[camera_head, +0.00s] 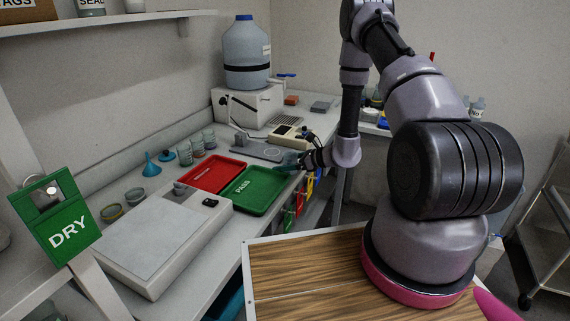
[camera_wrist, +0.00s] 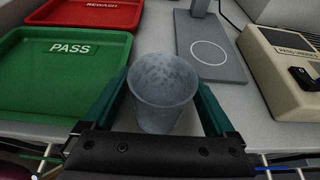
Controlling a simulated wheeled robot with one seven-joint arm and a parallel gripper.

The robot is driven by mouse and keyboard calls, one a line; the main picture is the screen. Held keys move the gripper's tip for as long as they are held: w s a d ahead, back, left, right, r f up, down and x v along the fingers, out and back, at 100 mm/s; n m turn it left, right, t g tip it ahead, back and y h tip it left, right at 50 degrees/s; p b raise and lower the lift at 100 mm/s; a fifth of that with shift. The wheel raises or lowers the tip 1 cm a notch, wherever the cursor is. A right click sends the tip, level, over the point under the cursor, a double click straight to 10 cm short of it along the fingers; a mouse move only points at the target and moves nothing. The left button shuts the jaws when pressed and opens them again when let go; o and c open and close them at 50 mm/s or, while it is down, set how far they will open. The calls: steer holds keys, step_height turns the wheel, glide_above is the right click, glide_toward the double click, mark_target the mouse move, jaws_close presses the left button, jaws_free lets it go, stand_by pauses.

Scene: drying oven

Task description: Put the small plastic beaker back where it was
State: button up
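The small plastic beaker (camera_wrist: 164,92), a translucent grey-blue cup, is upright between the two teal fingers of my gripper (camera_wrist: 164,88) in the wrist view. The fingers press close on both of its sides; its base is partly hidden by the gripper's dark body. In the head view my gripper (camera_head: 290,164) is low at the counter's front edge, just right of the green PASS tray (camera_head: 254,207); the held beaker is not clear there. Several similar cups (camera_head: 197,147) stand at the back of the counter. One more small cup (camera_head: 179,188) is near the red tray's front corner.
The red REWASH tray (camera_head: 196,187) adjoins the PASS tray. A grey stand base with a white ring (camera_wrist: 230,68) is beyond the beaker, with a beige device (camera_wrist: 284,70) right of it. A large flat scale (camera_head: 150,240), blue funnel (camera_head: 151,165) and small bowls (camera_head: 111,212) occupy the left counter.

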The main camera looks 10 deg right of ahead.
steer(key=shift+r, duration=0.15)
steer(key=v, duration=1.2)
steer(key=s+a+r+n+g, duration=0.2)
steer(key=s+r+n, duration=0.15)
steer(key=r, duration=0.35)
steer(key=s+a+r+n+g, duration=0.2)
steer(key=a+r+n, duration=0.15)
steer(key=r, duration=0.45)
steer(key=s+a+r+n+g, duration=0.2)
steer(key=r+n, duration=0.2)
steer(key=r, duration=0.3)
steer(key=s+d+r+n+t+h, duration=0.2)
steer(key=s+d+r+n+h, duration=0.1)
steer(key=s+r, duration=0.4)
steer(key=s+d+r+n+t+h, duration=0.3)
steer(key=s+r+n+h, duration=0.2)
steer(key=r, duration=0.5)
steer(key=s+n, duration=0.2)
steer(key=s, duration=0.1)
steer(key=shift+s+r+h, duration=0.2)
steer(key=shift+s+h, duration=0.1)
steer(key=shift+h, duration=0.1)
